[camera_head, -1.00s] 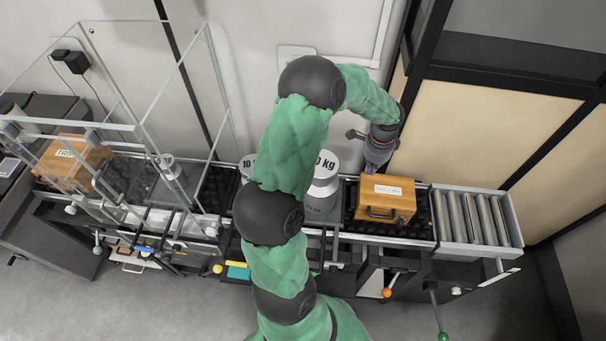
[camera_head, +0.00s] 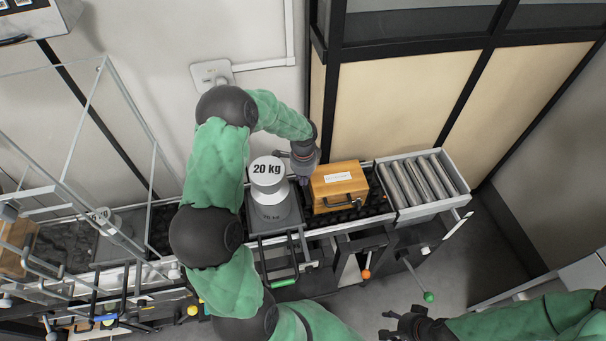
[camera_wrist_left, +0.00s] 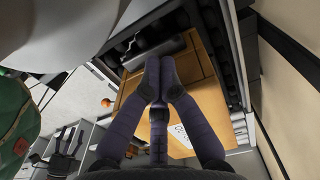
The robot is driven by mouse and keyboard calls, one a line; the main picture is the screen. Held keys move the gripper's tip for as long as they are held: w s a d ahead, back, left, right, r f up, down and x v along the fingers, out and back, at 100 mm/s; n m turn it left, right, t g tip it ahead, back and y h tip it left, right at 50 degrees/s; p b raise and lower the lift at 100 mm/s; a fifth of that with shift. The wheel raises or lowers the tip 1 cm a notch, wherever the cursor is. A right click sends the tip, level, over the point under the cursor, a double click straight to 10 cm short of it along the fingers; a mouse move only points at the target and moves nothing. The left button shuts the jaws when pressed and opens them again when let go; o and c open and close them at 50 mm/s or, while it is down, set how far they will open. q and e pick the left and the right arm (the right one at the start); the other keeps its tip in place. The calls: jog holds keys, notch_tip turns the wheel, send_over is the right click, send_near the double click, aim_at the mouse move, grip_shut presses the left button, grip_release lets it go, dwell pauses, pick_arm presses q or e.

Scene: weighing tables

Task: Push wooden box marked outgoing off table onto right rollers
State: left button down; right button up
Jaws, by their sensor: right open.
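The wooden box (camera_head: 345,184) with a white label and a dark handle stands upright on the dark table section just left of the right rollers (camera_head: 428,180). The label is too small to read. My left gripper (camera_head: 304,179) is at the box's left side, close against it; contact is not clear. In the left wrist view its fingers (camera_wrist_left: 159,66) are drawn together with nothing between them, and the box (camera_wrist_left: 205,85) fills the space behind them. My right gripper (camera_head: 392,326) is open and empty at the bottom, well away from the box.
A 20 kg weight (camera_head: 267,172) stands on a grey plate just left of my left gripper. A glass enclosure and another wooden box (camera_head: 17,245) are at the far left. Levers with orange (camera_head: 366,274) and green (camera_head: 429,297) knobs stick out in front. The rollers are empty.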

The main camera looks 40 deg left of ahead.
pick_arm(q)
jog(key=shift+f, duration=0.3)
jog(key=shift+w, duration=0.1)
